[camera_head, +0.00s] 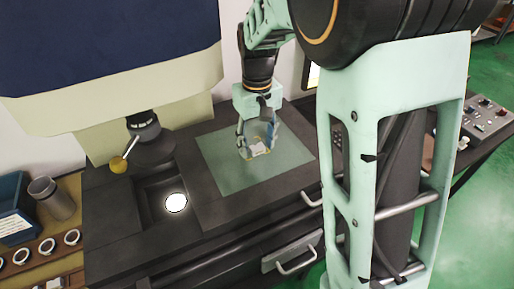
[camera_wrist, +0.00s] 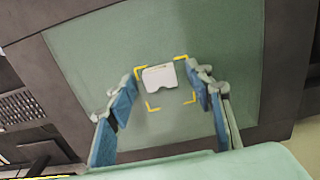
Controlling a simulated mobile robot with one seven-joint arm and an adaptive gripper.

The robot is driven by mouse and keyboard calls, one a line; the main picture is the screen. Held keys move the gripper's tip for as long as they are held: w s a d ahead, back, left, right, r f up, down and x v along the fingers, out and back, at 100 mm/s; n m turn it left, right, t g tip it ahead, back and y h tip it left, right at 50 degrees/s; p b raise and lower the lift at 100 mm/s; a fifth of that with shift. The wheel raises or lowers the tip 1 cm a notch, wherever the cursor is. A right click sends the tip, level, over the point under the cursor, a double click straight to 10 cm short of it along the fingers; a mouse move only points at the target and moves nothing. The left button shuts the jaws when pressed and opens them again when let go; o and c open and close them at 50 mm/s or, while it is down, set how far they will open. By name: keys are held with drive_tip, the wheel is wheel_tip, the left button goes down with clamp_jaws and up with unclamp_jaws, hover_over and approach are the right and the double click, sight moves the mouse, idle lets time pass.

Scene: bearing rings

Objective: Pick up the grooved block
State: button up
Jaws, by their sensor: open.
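The grooved block (camera_wrist: 159,78) is small and white, with a notch in its lower edge in the wrist view. It lies on a green mat (camera_wrist: 90,55), at the upper part of a square of yellow corner marks. My gripper (camera_wrist: 165,95) is open, its blue-padded fingers apart on the left and right of the block with gaps between. In the head view my gripper (camera_head: 258,146) points down over the mat (camera_head: 222,172), and the block (camera_head: 258,149) shows partly between the fingers. Contact with the block cannot be made out.
A dark machine bench (camera_head: 215,222) surrounds the mat. Metal rings (camera_head: 47,246), a grey cylinder (camera_head: 52,198) and a blue bin (camera_head: 14,205) stand far left.

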drive_tip(key=shift+c, duration=0.7)
drive_tip(key=c, duration=1.2)
